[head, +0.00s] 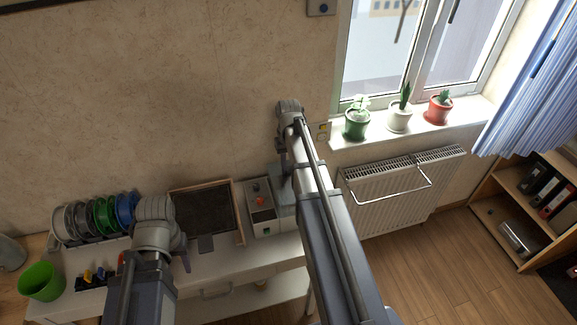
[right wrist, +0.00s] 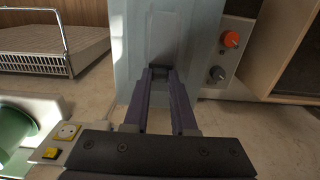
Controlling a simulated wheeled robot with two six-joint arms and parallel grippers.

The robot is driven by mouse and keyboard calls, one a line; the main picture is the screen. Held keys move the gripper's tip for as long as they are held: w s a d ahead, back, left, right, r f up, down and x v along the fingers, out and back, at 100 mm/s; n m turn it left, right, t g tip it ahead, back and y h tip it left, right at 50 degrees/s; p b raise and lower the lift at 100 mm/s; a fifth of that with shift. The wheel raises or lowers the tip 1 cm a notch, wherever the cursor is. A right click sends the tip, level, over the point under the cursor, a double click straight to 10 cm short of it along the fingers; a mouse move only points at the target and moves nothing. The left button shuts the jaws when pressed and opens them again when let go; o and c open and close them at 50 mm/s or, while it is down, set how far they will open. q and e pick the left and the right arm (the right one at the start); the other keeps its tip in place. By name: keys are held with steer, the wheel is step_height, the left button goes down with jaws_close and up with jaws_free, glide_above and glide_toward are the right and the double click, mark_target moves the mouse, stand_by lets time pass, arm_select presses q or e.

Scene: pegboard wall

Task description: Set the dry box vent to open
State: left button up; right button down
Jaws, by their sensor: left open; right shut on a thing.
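The dry box (head: 262,222) stands on the white bench against the wall, with an orange knob and a grey knob on its panel. Its pale blue-grey side (right wrist: 203,50) fills the middle of the right wrist view. A paler recessed strip (right wrist: 163,30) runs along this side, with a small dark tab (right wrist: 160,73), apparently the vent slider, at its near end. My right gripper (right wrist: 161,77) is shut on the tab; in the head view my arm mostly hides this contact. My left gripper (head: 186,258) is open above the bench, left of the box; its fingers are hard to make out.
Several spools (head: 104,215) stand in a rack on the left, beside a dark framed panel (head: 203,212). A green cup (head: 41,281) is at the bench's left end. A radiator (head: 400,200) and potted plants (head: 399,117) are to the right.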

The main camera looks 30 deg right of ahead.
stand_by(0.3)
steer(key=s, duration=0.3)
steer(key=shift+a, duration=0.35)
steer(key=shift+w, duration=0.1)
steer(key=c, duration=0.7)
jaws_free()
steer(key=shift+c, duration=0.2)
step_height(320, 180, up, 8)
steer(key=p, duration=0.7)
steer(key=shift+f+p, duration=0.1)
steer(key=shift+p, duration=0.3)
